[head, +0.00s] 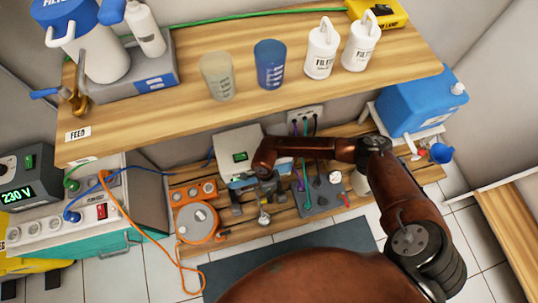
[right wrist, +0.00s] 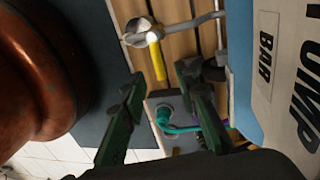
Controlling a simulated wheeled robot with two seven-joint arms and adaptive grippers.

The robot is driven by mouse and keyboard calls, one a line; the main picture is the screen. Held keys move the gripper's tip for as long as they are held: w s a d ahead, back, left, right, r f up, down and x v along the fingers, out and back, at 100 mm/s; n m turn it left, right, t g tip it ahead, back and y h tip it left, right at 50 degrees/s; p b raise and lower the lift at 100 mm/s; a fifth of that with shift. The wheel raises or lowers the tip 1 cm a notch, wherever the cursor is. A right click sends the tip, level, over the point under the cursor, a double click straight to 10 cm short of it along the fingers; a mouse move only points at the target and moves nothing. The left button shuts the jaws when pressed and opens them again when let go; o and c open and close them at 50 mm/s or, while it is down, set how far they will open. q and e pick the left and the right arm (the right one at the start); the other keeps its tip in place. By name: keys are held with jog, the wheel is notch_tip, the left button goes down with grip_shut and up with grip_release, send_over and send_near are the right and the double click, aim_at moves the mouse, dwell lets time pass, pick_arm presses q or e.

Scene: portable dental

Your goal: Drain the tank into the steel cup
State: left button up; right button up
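My right gripper (head: 258,197) reaches over the lower shelf in front of the white pump box (head: 238,150). In the right wrist view its two green fingers (right wrist: 160,112) are spread apart with nothing between them. A silver fitting with a rounded end (right wrist: 143,32) and a yellow rod (right wrist: 157,60) lie beyond the fingers, apart from them. A blue tank (head: 415,103) with a white cap stands at the right; a small red-marked tap (head: 421,154) is below it. I cannot clearly make out a steel cup; a pale cup-like thing (head: 360,183) is partly hidden by my right arm. My left gripper is out of view.
The upper shelf (head: 130,125) holds beakers, filter bottles and a feed unit above my right arm. A blue funnel (head: 441,153) is near the tap.

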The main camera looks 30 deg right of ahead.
notch_tip(320, 180, up, 8)
jog(key=w, duration=0.1)
jog(key=shift+w+d, duration=0.25)
jog(key=shift+w, duration=0.05)
dwell(0.3)
